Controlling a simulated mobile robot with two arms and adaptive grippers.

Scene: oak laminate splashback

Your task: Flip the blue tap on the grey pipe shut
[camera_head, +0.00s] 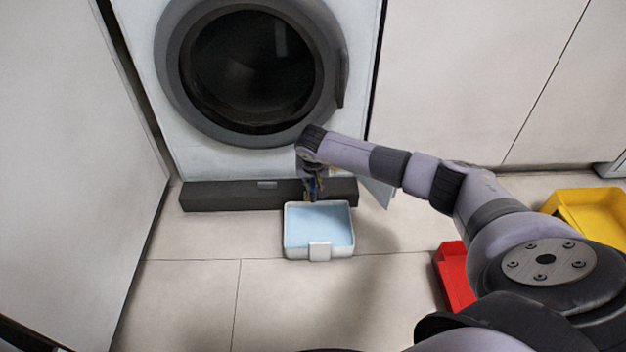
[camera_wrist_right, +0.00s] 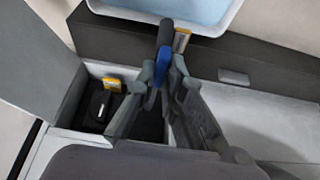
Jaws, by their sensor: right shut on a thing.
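The blue tap (camera_wrist_right: 155,73) shows between the fingers of my right gripper (camera_wrist_right: 163,75) in the wrist view. The gripper is shut on it. The grey pipe (camera_wrist_right: 165,32) sticks out just beyond the fingertips, beside a yellow-topped piece (camera_wrist_right: 182,40). In the head view the right gripper (camera_head: 311,187) points down at the foot of the washing machine, just behind the white tray. My left gripper is not in view.
A white tray with light-blue inside (camera_head: 320,251) stands on the floor before the dark plinth (camera_head: 230,196) of the washing machine (camera_head: 160,120). An open flap (camera_head: 378,191) stands beside the recess, which holds a black part (camera_wrist_right: 98,108). Red (camera_head: 453,275) and yellow (camera_head: 585,203) bins stand right.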

